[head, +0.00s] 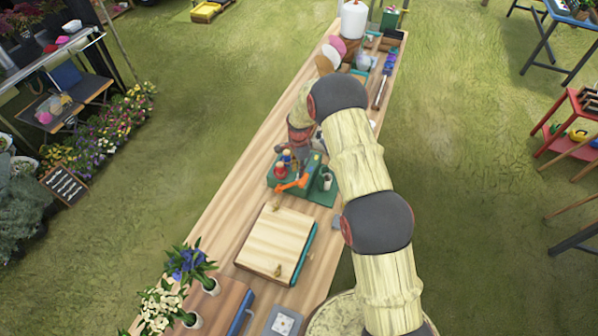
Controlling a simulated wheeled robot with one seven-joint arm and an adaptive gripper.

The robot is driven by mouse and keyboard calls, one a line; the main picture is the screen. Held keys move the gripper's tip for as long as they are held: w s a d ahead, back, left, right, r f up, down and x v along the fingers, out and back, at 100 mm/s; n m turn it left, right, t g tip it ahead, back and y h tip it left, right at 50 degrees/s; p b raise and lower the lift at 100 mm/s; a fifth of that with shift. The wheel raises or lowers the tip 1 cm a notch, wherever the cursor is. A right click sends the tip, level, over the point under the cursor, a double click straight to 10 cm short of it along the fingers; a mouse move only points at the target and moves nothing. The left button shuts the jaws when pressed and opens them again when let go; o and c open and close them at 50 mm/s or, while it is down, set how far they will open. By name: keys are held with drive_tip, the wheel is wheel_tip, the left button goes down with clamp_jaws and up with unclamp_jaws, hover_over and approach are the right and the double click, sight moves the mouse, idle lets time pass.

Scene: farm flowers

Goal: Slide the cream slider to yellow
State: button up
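My arm reaches up the bench and bends down, so its end, my gripper (298,156), is above the back of the green device (318,190). The gripper is small and dark here; its fingers cannot be made out, nor whether they touch anything. The green device carries an orange lever (291,183), red and blue-topped knobs and a small pale cup (327,181). I cannot pick out a cream slider or a yellow mark for certain; the gripper and arm may hide part of the device.
A wooden bench (228,215) runs up the view. In front of the device lies a pale wooden box (272,243) with a teal side. Potted flowers (190,265) and a grey plate (283,322) are nearer. Several tools and a white canister (353,22) stand at the far end.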

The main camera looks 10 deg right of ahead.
drive_tip(key=shift+f, duration=1.15)
drive_tip(key=shift+c, duration=1)
drive_tip(key=c, duration=0.4)
clamp_jaws()
